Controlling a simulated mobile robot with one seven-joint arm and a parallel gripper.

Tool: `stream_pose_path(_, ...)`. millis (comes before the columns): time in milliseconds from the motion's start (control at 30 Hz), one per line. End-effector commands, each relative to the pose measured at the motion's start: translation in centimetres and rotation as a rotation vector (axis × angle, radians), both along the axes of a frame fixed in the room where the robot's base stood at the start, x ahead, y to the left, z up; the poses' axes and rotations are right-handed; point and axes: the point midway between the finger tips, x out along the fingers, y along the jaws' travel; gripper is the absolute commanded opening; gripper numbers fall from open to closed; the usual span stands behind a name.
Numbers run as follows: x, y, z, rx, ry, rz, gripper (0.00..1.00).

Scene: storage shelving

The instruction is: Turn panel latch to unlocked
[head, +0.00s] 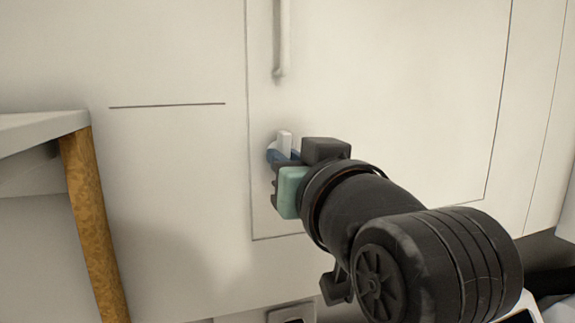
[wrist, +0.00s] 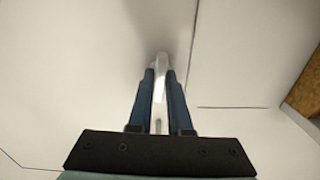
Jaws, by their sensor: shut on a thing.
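The panel latch (head: 284,143) is a small white handle on the pale panel door, near its left edge. In the wrist view the latch (wrist: 160,82) is a narrow white bar between the two blue fingers. My gripper (head: 282,156) is at the latch, with its blue fingers shut on it from both sides. The wrist view shows my gripper (wrist: 160,95) with one finger on each side of the bar. In the head view the fingers and gripper body hide the lower part of the latch.
A vertical bar handle (head: 282,40) is on the panel door (head: 400,90) above the latch. A shelf or table (head: 45,125) with a wood-toned leg (head: 95,225) stands at the left. The wall between that leg and the door is clear.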

Motion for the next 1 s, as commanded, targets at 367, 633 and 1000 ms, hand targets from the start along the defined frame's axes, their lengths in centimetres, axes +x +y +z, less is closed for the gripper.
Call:
stream_pose_path(367, -0.05, -0.03, 0.40, -0.076, -0.036, -0.002, 0.00)
stream_pose_path(633, -0.06, -0.04, 0.43, -0.077, -0.037, -0.002, 0.00)
stream_pose_path(1000, -0.04, -0.02, 0.23, -0.077, -0.031, -0.001, 0.46)
